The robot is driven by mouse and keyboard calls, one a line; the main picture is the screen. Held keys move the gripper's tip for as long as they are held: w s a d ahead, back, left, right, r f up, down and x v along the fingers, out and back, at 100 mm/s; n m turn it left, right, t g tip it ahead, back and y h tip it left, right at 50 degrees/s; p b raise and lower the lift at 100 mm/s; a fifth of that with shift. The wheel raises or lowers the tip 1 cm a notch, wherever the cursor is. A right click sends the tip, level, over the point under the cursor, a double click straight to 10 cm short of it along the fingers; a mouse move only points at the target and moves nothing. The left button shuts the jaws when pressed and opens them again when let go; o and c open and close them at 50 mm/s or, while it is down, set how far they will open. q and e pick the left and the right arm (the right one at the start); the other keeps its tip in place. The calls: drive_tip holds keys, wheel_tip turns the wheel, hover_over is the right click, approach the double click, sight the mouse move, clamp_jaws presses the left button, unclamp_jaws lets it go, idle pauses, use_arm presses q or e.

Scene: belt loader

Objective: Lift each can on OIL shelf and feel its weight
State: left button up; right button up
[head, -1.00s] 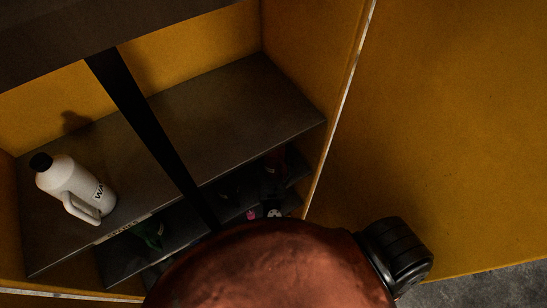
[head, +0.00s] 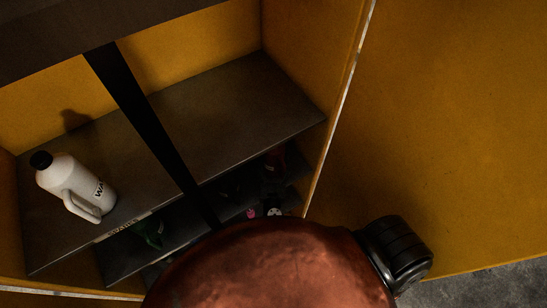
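A white jug (head: 73,187) with a black cap and a handle stands on the left part of the upper dark shelf (head: 235,115). Its label is partly cut off and begins "WA". Lower shelves hold a green item (head: 150,233), a small pink item (head: 250,213) and several dark items, too dim to identify as cans. A label on the shelf edge (head: 122,228) is too small to read surely, and I see no readable OIL label. Neither of my grippers is in view.
A yellow cabinet wall (head: 300,60) and a large yellow panel (head: 450,140) bound the right side. A dark vertical post (head: 140,115) crosses in front of the shelves. A rounded copper-coloured body (head: 270,270) with a black part hides the bottom centre. Grey floor (head: 500,285) shows at lower right.

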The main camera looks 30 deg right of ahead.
sight(274, 161)
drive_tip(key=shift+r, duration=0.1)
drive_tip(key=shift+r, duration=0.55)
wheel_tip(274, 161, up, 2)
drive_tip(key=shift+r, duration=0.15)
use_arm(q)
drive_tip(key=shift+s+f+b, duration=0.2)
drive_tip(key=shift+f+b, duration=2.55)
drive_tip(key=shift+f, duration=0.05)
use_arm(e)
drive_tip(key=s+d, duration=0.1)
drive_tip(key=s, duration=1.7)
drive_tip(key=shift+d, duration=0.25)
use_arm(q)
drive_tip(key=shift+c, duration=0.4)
